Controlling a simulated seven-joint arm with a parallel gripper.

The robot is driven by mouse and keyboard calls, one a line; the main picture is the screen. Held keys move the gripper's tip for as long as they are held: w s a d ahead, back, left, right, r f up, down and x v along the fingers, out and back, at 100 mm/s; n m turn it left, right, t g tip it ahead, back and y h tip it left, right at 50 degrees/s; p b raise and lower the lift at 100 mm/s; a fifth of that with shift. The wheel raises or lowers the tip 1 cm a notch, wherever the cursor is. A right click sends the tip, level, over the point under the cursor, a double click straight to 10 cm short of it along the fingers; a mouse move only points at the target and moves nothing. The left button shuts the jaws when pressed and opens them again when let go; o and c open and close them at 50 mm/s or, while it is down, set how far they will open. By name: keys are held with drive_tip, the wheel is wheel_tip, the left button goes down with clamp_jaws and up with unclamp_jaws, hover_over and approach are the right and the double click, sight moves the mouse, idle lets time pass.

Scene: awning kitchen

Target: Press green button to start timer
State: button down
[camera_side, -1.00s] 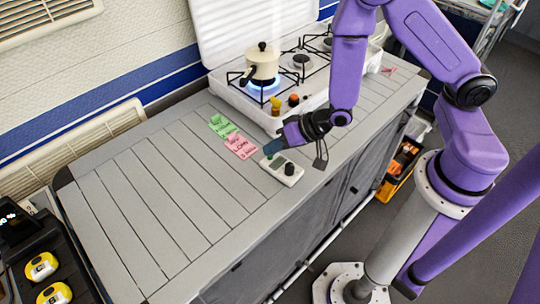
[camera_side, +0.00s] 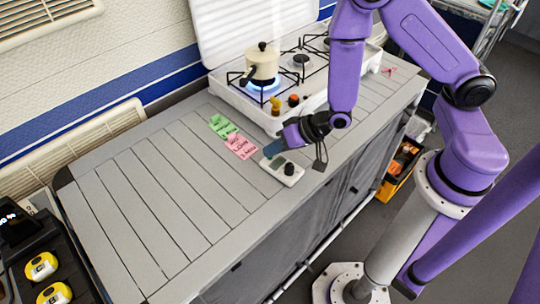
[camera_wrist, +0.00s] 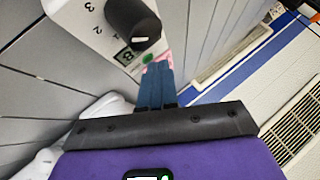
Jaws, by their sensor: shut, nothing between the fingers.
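The timer (camera_side: 281,171) is a small white box with a black knob (camera_side: 289,169), lying on the grey slatted counter. It also shows at the top of the wrist view (camera_wrist: 88,22), with printed numbers and a dark display beside the knob. The green button (camera_wrist: 147,57) shows just beyond the tips of my gripper's fingers; I cannot tell whether they touch it. In the side view the button is hidden by the fingers. My gripper (camera_side: 270,151) is shut and empty, its blue fingers together at the timer's far left end.
A white gas stove (camera_side: 252,107) stands behind, with a cream pot (camera_side: 262,65) over a lit blue flame. Green (camera_side: 222,126) and pink (camera_side: 241,147) notes lie beside the timer. The counter's left part (camera_side: 140,215) is clear. Yellow-topped items (camera_side: 42,266) sit at lower left.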

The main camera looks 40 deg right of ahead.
drive_tip(key=shift+r, duration=0.75)
drive_tip(key=shift+r, duration=2.5)
drive_tip(key=s+r+n+g+h, duration=0.2)
drive_tip(key=s+r+n+g, duration=0.4)
drive_tip(key=s, duration=0.5)
drive_tip(key=s+d+r+n+g+h, duration=0.1)
drive_tip(key=s+d+r+n+h, duration=0.2)
drive_tip(key=s+d+r+n, duration=0.3)
drive_tip(key=s+d+n, duration=0.2)
drive_tip(key=s, duration=0.2)
drive_tip(key=shift+s+d+r, duration=0.15)
drive_tip(key=shift+d+r, duration=0.15)
drive_tip(key=shift+r, duration=0.1)
